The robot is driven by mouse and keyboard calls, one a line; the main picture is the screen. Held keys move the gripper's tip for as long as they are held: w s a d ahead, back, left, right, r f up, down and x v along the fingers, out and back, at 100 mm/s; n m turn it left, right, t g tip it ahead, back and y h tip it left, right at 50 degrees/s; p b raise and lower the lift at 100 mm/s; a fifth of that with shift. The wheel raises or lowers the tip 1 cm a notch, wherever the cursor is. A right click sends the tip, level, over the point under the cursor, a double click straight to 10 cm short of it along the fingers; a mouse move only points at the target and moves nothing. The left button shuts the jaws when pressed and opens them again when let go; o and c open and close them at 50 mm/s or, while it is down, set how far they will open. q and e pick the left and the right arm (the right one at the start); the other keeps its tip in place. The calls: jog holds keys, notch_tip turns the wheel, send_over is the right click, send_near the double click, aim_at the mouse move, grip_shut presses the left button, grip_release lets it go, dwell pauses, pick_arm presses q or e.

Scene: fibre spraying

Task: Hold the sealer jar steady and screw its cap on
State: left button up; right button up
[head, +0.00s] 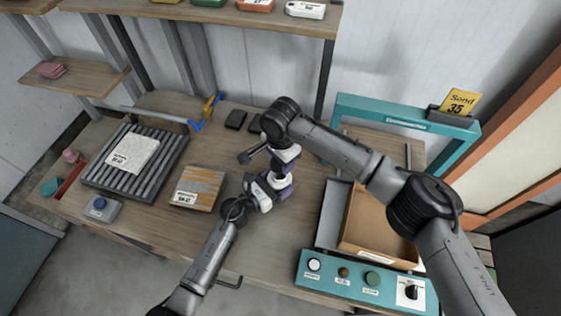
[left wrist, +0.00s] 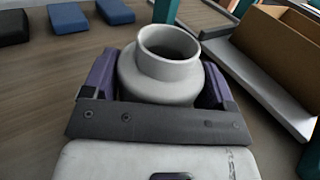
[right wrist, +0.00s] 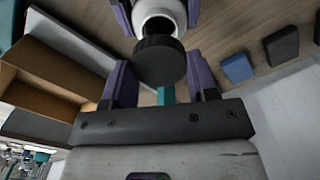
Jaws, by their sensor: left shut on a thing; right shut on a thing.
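The sealer jar (left wrist: 165,85) is pale grey with an open round mouth. It stands upright between the purple fingers of my left gripper (left wrist: 161,80), which is shut on its body. The jar mouth is bare in the left wrist view. My right gripper (right wrist: 160,82) is shut on the dark round cap (right wrist: 159,60). In the head view my left gripper (head: 268,188) sits just below my right one, and the hands mostly hide jar and cap.
A cardboard box (head: 375,232) stands right of my grippers, behind a teal button panel (head: 365,280). A patterned block (head: 198,187) and a roller rack (head: 135,165) lie left. Dark pads (head: 236,119) lie behind. Table in front is clear.

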aim_at(280, 182)
jog(key=shift+f, duration=1.25)
jog(key=shift+f, duration=0.15)
jog(key=shift+f, duration=0.75)
jog(key=shift+f, duration=0.55)
